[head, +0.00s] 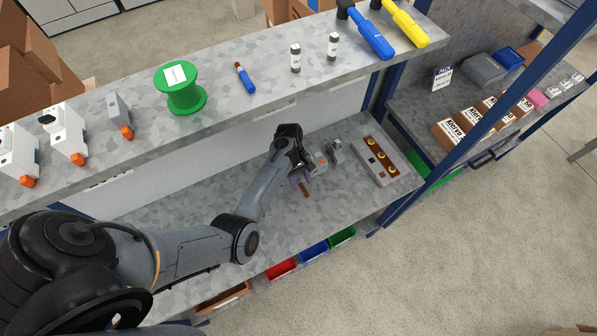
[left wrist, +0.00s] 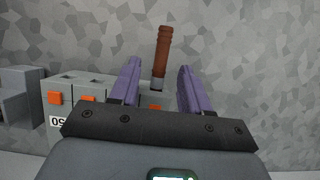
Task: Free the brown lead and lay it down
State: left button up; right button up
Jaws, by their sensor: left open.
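The brown lead (left wrist: 163,52) is a short brown stick with a grey lower end. In the left wrist view it stands nearly upright between the purple fingers of my left gripper (left wrist: 158,85), with a gap on both sides. It also shows in the head view (head: 306,190). My left gripper is open around it. The grey terminal block (left wrist: 78,90) with orange levers lies just behind and left of the fingers, and partly shows in the head view (head: 321,160). My right gripper is not seen.
A panel with yellow buttons (head: 376,160) and a small grey device (head: 335,150) sit to the right on the lower bench. The upper shelf (head: 220,85) carries a green spool (head: 181,90) and tools. The bench (head: 200,205) left of the gripper looks clear.

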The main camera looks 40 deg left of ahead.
pick_arm(q)
jog(key=shift+d+f, duration=0.15)
jog(key=shift+f, duration=0.25)
grip_shut()
jog(key=c, duration=0.8)
grip_release()
grip_shut()
jog(key=shift+s+d+p, duration=0.25)
jog(key=shift+d+p, duration=0.3)
jog(key=shift+p, duration=0.05)
jog(key=shift+d, duration=0.15)
